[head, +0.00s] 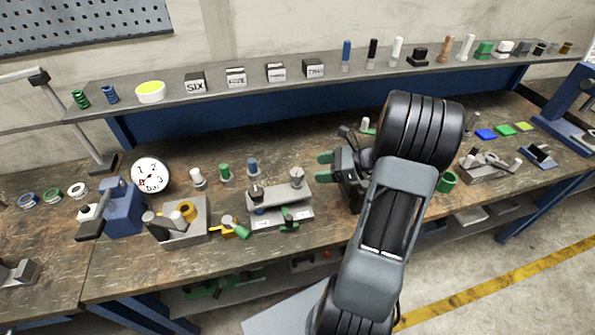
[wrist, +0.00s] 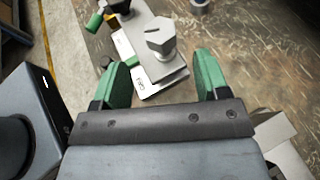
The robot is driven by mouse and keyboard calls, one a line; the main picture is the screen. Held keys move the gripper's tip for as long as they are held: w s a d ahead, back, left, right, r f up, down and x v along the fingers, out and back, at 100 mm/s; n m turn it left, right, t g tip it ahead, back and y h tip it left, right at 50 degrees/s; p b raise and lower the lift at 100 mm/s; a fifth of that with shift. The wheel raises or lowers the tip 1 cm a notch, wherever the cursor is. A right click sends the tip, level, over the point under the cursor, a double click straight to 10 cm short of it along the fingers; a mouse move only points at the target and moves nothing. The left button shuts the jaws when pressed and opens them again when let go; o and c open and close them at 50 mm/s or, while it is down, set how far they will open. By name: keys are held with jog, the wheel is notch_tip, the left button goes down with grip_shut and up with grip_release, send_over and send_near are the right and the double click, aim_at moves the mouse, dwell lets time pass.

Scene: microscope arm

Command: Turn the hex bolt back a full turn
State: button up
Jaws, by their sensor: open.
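The hex bolt (wrist: 161,36) is light grey with a dark mark on its top face. It stands upright on a grey metal block (wrist: 165,72), and it also shows near the block's right end in the head view (head: 296,176). My gripper (wrist: 162,80) has green fingertips spread wide apart with nothing between them. In the wrist view the bolt lies beyond the fingertips, roughly centred between them and clear of both. In the head view my gripper (head: 325,165) is just right of the bolt.
A dark knob (head: 256,192) stands on the same fixture, left of the bolt. A green-handled clamp (head: 289,221) sits in front. A dial gauge (head: 151,175) and blue vise (head: 122,208) are farther left.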

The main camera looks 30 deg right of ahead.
aim_at(299, 171)
jog(key=p+x, duration=0.1)
jog(key=x, duration=0.7)
jog(key=shift+w+a+f, duration=0.1)
jog(key=shift+a+f, duration=0.05)
jog(key=shift+a, duration=0.05)
jog(key=shift+c, duration=0.3)
jog(key=c, duration=0.9)
jog(key=shift+o, duration=0.2)
jog(key=n+g+y, duration=0.2)
jog(key=n+g, duration=0.3)
jog(key=o, duration=0.9)
